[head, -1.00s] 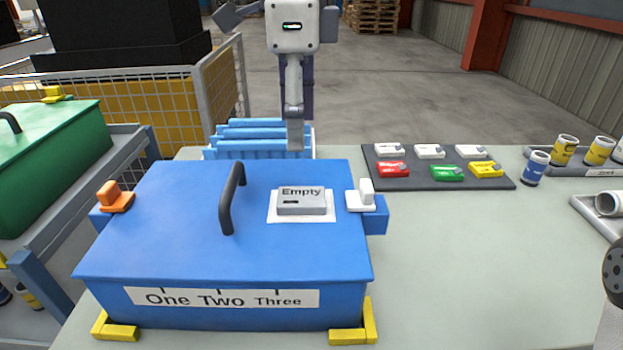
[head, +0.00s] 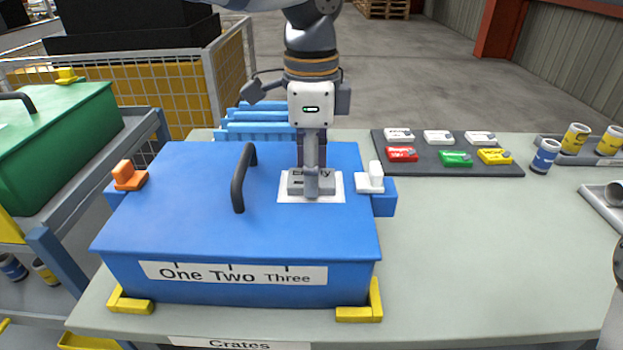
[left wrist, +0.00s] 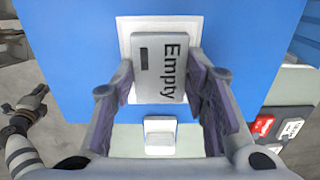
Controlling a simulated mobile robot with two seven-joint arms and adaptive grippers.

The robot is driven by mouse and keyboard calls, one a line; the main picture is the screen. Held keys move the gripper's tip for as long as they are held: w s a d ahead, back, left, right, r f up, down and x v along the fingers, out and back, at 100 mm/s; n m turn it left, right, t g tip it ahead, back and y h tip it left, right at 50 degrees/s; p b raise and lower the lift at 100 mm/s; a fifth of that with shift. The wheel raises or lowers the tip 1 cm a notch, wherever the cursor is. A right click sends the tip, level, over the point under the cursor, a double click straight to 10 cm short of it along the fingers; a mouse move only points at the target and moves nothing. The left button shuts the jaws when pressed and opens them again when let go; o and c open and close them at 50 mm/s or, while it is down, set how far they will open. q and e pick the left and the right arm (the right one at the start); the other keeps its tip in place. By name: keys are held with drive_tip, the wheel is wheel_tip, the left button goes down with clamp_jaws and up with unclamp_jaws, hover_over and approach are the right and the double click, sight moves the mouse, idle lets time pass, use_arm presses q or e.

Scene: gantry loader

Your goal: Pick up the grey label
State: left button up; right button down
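The grey label (head: 297,187), a flat block marked "Empty", lies on a white backing plate (head: 338,188) on the blue crate lid (head: 190,190). It shows clearly in the left wrist view (left wrist: 160,68). My left gripper (head: 312,188) points down over it and covers part of it in the head view. In the left wrist view the fingers of my left gripper (left wrist: 162,68) stand on either side of the label, close to its edges, with no clear grip. A dark part that appears to be my right gripper (left wrist: 32,104) shows small at the left; its fingers are unclear.
A black handle (head: 241,180) rises left of the label. A white clip (head: 371,178) sits right of it, an orange clip (head: 128,175) at the lid's left edge. A dark tray (head: 392,168) of coloured labels lies farther right.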

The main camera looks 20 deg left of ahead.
use_arm(q)
drive_tip(key=shift+c, duration=0.2)
